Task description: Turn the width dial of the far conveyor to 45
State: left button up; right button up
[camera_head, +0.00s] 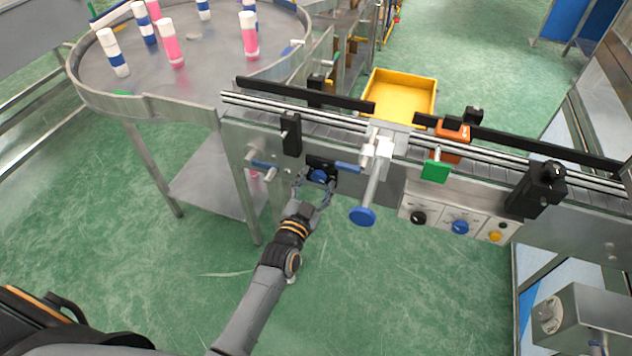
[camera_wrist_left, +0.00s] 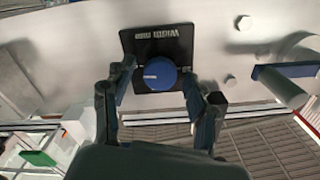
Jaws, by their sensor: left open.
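The width dial (camera_head: 319,176) is a round blue knob on a black plate on the front side of the conveyor (camera_head: 235,128). In the left wrist view the blue dial (camera_wrist_left: 159,74) carries a pale pointer line on its left part, and the black plate (camera_wrist_left: 158,42) shows upside-down "Width" lettering. The scale numbers cannot be read. My left gripper (camera_head: 314,190) is open, with its fingers on either side of the dial; it also shows in the left wrist view (camera_wrist_left: 160,88). I cannot tell whether the fingers touch the knob. My right gripper is not in view.
A round table (camera_head: 110,97) with pink and blue-striped cans stands at the left. A yellow bin (camera_head: 400,95) lies behind the conveyor. Open green floor lies in front.

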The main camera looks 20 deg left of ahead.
pick_arm(q)
jog(key=c, duration=1.2)
jog(key=shift+o, duration=0.2)
jog(key=shift+n, duration=0.4)
jog(key=n+p, duration=0.1)
jog(key=n, duration=0.2)
jog(key=shift+n, duration=0.4)
jog(key=n, duration=0.3)
jog(key=shift+n, duration=0.3)
jog(key=n, duration=0.3)
jog(key=shift+n, duration=2.2)
